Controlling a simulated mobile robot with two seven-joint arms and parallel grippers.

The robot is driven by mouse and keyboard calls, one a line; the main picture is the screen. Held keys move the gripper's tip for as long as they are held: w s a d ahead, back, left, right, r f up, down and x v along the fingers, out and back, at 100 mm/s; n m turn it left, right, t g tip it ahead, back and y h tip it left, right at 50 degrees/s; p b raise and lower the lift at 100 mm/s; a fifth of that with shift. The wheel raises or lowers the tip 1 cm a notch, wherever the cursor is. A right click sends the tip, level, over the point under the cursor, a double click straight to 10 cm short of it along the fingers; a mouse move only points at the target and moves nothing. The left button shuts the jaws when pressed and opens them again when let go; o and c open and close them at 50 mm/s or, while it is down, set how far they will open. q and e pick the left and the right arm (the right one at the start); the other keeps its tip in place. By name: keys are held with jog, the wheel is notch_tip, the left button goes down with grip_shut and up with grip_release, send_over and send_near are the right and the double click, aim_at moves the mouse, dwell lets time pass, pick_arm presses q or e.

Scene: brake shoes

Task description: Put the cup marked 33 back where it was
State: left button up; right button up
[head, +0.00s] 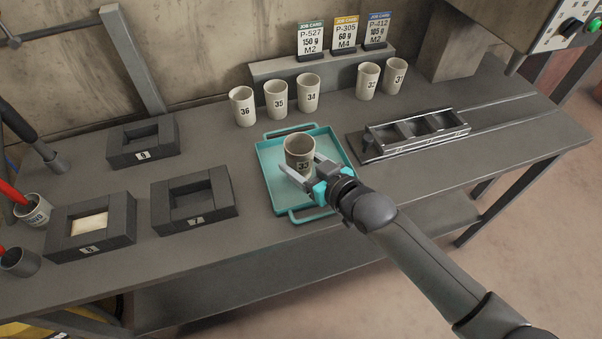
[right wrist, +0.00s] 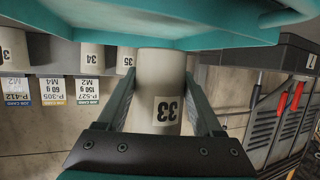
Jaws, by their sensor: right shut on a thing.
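The cup marked 33 (head: 299,148) is a pale beige cup with a dark inside, upright over the teal tray (head: 267,155). My right gripper (head: 303,172) is shut on it, one finger on each side. In the right wrist view, whose picture is upside down, the cup (right wrist: 158,75) sits between the fingers with its 33 label showing. The tray's rim hides its base there, so I cannot tell whether it touches the tray. Cups 36 (head: 242,106), 35 (head: 276,100) and 34 (head: 308,94) stand left of a gap; cups 32 (head: 368,81) and 31 (head: 394,76) stand right of it.
Job cards (head: 342,33) stand on a ledge behind the cups. A metal rack (head: 416,133) lies right of the tray. Dark square fixtures (head: 194,200) and a cup holding red-handled tools (head: 33,210) are on the left. The bench between tray and cup row is mostly clear.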

aim_at(307, 176)
jog(key=shift+f+b, duration=0.4)
jog(key=shift+f, duration=1.25)
jog(key=shift+f, duration=0.15)
jog(key=o, duration=1.5)
jog(key=shift+c, duration=0.2)
jog(key=shift+r, duration=0.25)
jog(key=p+v, duration=0.2)
jog(key=v, duration=1)
jog(key=shift+f+p, duration=0.1)
jog(key=shift+p, duration=0.2)
